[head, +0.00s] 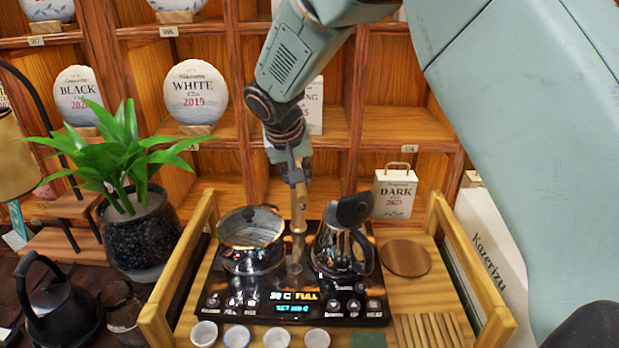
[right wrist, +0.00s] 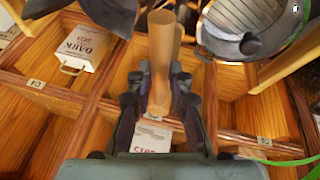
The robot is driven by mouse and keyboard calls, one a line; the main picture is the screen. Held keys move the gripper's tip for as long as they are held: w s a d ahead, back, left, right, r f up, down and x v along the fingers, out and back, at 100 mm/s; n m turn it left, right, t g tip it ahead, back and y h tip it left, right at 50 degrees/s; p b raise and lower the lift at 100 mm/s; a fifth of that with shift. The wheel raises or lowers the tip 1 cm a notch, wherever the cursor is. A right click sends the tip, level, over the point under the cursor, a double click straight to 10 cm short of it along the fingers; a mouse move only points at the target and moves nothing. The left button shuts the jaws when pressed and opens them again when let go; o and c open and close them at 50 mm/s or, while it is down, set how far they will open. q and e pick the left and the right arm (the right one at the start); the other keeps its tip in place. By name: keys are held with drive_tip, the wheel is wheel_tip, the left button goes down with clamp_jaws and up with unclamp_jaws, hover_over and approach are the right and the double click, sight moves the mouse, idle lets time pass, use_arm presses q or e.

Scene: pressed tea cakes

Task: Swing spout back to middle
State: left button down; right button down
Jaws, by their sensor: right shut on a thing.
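The spout (head: 298,215) is a tan upright tube rising between the two vessels of the black tea stove (head: 295,307). My right gripper (head: 294,172) comes down from above and is shut on the spout's upper part. In the right wrist view the fingers (right wrist: 160,92) lie on both sides of the tan spout (right wrist: 164,45). The glass pot (head: 250,232) stands to the left of the spout, and the dark kettle (head: 342,245) stands to its right. The spout's outlet direction cannot be told. My left gripper is out of view.
A wooden tray (head: 157,325) with raised rails holds the stove. Several white cups (head: 277,338) stand along its front. A round wooden coaster (head: 405,258) lies to the right. A potted plant (head: 140,230) stands at left, and shelves with tea cakes (head: 195,92) rise behind.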

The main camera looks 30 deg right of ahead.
drive_tip(key=shift+w+a+r+m+g, duration=0.15)
drive_tip(key=shift+w+a+m+g, duration=0.2)
drive_tip(key=shift+a+m, duration=0.35)
drive_tip(key=c, duration=1.6)
unclamp_jaws()
drive_tip(key=o, duration=0.4)
drive_tip(key=shift+s, duration=0.1)
drive_tip(key=v, duration=1.2)
drive_tip(key=shift+a, duration=0.15)
drive_tip(key=shift+s+f, duration=0.1)
drive_tip(key=shift+f, duration=0.1)
